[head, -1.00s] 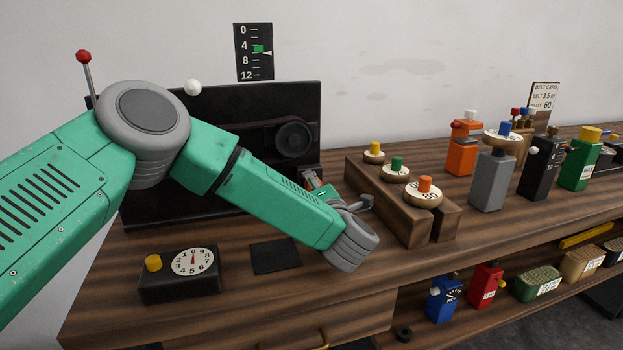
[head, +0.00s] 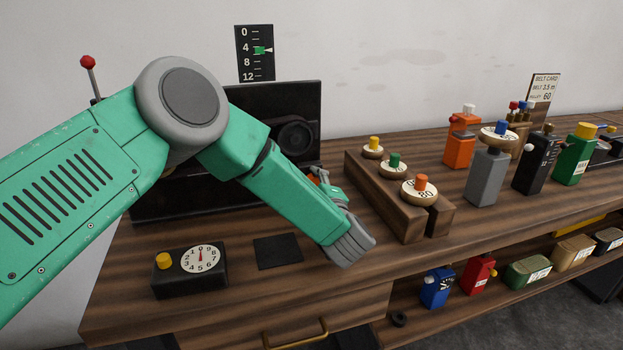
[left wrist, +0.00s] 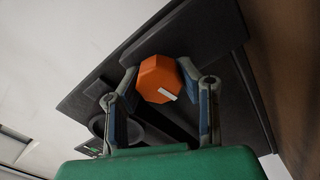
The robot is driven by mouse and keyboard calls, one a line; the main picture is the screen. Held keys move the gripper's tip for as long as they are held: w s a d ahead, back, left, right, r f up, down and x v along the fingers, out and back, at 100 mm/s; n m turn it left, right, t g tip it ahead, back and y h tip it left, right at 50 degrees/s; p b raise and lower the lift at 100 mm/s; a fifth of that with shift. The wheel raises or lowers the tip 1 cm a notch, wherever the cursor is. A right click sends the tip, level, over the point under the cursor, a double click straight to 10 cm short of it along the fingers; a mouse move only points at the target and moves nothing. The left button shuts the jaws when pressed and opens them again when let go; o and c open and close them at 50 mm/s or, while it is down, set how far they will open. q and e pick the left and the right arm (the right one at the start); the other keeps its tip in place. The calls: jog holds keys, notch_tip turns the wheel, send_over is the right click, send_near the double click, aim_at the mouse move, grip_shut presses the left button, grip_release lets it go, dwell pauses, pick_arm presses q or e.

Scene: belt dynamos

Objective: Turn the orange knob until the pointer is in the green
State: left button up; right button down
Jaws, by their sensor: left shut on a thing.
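The orange knob (left wrist: 160,78) is faceted with a white mark and sits on the dark panel (head: 280,95). My left gripper (left wrist: 158,73) is shut on it, one finger on each side. In the head view my arm hides most of the knob; a bit of orange shows beside the fingers. The gauge (head: 255,66) on the wall reads 0 to 12 downward. Its green mark (head: 259,50) lies just below 4. The white pointer (head: 268,50) is level with the green mark, at its right. My right gripper is not in view.
A black pulley (head: 294,136) is on the panel. A black timer box (head: 190,270) stands front left. A wooden block (head: 410,215) with several knobbed discs stands just right of my gripper. A red-topped lever (head: 88,62) rises at the left.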

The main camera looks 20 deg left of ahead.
pick_arm(q)
jog(key=shift+s+d+f+m, duration=0.1)
jog(key=shift+d+f+m, duration=0.15)
jog(key=shift+f+m, duration=0.15)
jog(key=o, duration=1.2)
jog(key=shift+d+r, duration=0.1)
jog(key=shift+d+r, duration=0.1)
jog(key=shift+s+d, duration=0.15)
jog(key=shift+s, duration=0.1)
jog(key=v, duration=1.1)
jog(key=shift+d, duration=0.2)
jog(key=shift+a, duration=0.15)
